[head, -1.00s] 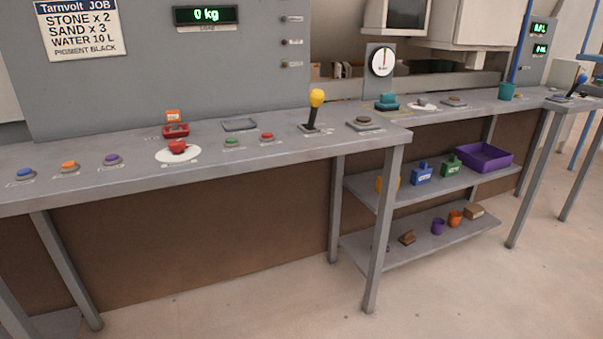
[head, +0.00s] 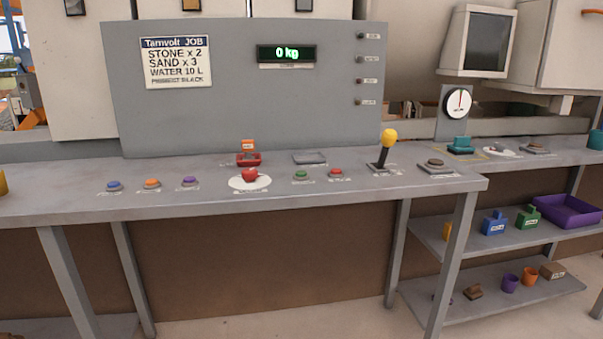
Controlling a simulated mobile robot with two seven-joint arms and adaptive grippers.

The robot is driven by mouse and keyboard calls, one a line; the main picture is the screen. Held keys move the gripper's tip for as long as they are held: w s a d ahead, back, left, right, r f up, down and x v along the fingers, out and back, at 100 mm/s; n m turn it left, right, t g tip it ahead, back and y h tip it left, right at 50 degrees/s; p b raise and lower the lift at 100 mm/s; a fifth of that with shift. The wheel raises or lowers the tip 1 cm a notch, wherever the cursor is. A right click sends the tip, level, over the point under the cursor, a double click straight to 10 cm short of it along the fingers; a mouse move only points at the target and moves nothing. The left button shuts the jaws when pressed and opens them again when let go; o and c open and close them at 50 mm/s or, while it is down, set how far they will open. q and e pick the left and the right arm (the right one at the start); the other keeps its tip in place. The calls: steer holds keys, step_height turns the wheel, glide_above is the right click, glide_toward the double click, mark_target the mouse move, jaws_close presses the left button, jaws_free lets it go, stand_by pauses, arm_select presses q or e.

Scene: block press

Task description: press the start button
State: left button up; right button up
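A green button (head: 302,175) and a red button (head: 336,173) sit side by side on the grey control bench (head: 390,201). The labels beside them are too small to read, so I cannot tell from the print which is the start button. A blue button (head: 114,186), an orange button (head: 152,184) and a purple button (head: 190,182) stand in a row further left. A red mushroom-shaped knob (head: 250,175) sits on a white disc between the two groups. Neither of my grippers shows in the head view.
A yellow-knobbed lever (head: 389,138) stands upright right of the red button. A display (head: 286,54) reads 0 kg beside a job sign (head: 176,62). Shelves at the right hold a purple tray (head: 568,212) and several small containers. The bench front edge is clear.

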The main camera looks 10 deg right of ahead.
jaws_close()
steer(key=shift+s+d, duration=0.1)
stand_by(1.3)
